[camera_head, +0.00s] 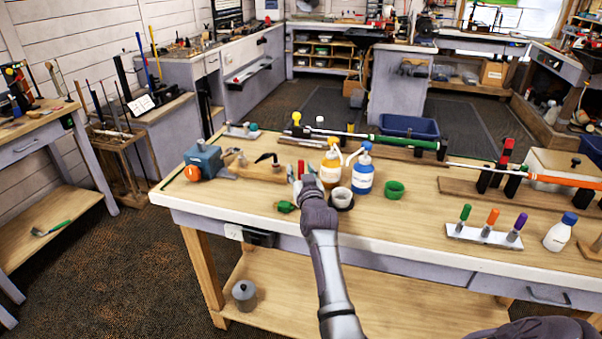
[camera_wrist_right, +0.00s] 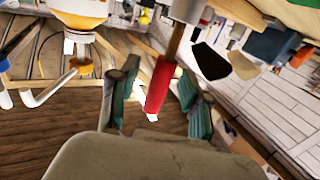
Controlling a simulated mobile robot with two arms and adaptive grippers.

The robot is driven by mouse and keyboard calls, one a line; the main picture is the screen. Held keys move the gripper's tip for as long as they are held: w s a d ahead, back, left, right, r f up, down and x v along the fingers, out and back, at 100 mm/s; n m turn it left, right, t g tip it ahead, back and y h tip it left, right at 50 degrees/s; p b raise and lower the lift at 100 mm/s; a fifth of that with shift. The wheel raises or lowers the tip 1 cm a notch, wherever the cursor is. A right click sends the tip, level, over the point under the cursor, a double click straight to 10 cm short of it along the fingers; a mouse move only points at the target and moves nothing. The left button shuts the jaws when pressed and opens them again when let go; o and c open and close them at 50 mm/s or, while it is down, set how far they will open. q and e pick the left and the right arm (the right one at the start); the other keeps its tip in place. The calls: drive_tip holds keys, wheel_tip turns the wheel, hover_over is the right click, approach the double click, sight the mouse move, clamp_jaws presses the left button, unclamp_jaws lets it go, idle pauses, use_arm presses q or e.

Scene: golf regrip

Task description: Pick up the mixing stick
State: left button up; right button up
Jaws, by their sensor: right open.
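The mixing stick (camera_wrist_right: 160,85) has a red handle and a thin brown shaft. In the right wrist view, which is upside down, it stands out of a pale grey cup (camera_wrist_right: 187,8). My right gripper (camera_wrist_right: 155,100) is open, with a green-padded finger on each side of the red handle. I cannot tell whether either finger touches it. In the head view, the red handle (camera_head: 300,168) shows just left of my right gripper (camera_head: 308,172), whose wrist hides part of the cup. My left gripper is not in view.
A blue vise (camera_head: 204,160) is at the left. The table's front (camera_head: 250,222) is mostly clear.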

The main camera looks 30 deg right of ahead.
drive_tip(key=shift+c, duration=0.4)
clamp_jaws()
drive_tip(key=shift+r, duration=0.1)
wheel_tip(320, 180, up, 10)
drive_tip(key=shift+f+b, duration=0.1)
drive_tip(key=shift+b, duration=0.55)
